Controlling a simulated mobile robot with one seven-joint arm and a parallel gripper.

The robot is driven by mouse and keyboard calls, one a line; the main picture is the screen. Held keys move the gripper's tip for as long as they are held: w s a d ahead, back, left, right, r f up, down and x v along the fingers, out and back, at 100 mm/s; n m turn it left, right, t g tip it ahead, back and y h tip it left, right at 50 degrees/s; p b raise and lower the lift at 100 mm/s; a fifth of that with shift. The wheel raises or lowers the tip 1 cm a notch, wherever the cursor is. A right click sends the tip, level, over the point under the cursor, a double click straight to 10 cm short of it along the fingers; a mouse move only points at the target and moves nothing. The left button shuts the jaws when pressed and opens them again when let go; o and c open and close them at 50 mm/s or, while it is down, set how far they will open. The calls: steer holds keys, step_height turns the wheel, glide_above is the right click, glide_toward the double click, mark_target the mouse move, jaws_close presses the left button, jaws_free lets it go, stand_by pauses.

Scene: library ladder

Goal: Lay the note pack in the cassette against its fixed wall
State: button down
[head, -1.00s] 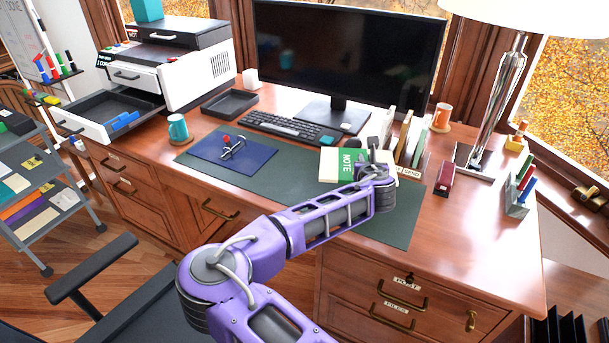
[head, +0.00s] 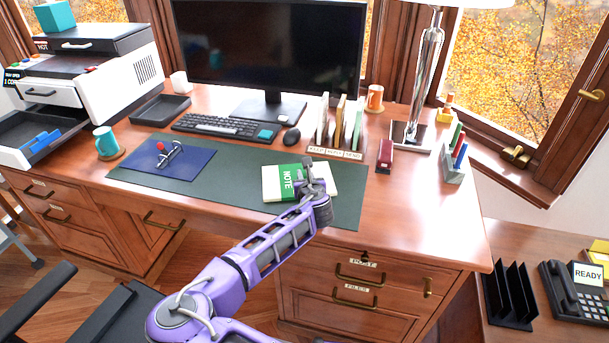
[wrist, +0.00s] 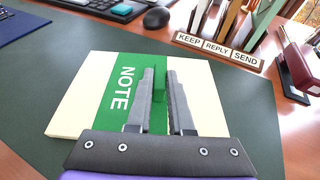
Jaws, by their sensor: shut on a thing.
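The note pack (head: 270,186) is a cream block with a green band marked NOTE. It is on or just above the dark green desk mat (head: 235,161); I cannot tell which. My gripper (head: 308,175) is over the pack. In the wrist view, my gripper (wrist: 160,85) is shut on the raised green part of the note pack (wrist: 85,95), and its fingers hide part of the band. The cassette (head: 22,127), a dark tray with a pale front, is pulled out of the printer at the far left. A blue piece (head: 40,142) sits inside it.
A blue pad (head: 185,165) with a small stand and a teal mug (head: 107,142) lie between pack and printer. A keyboard (head: 218,126) and monitor are behind. The sorter (head: 340,135) and a dark red stapler-like object (head: 385,155) stand right of the pack.

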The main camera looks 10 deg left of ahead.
steer(key=c, duration=1.3)
jaws_free()
steer(key=shift+f, duration=0.15)
steer(key=o, duration=0.5)
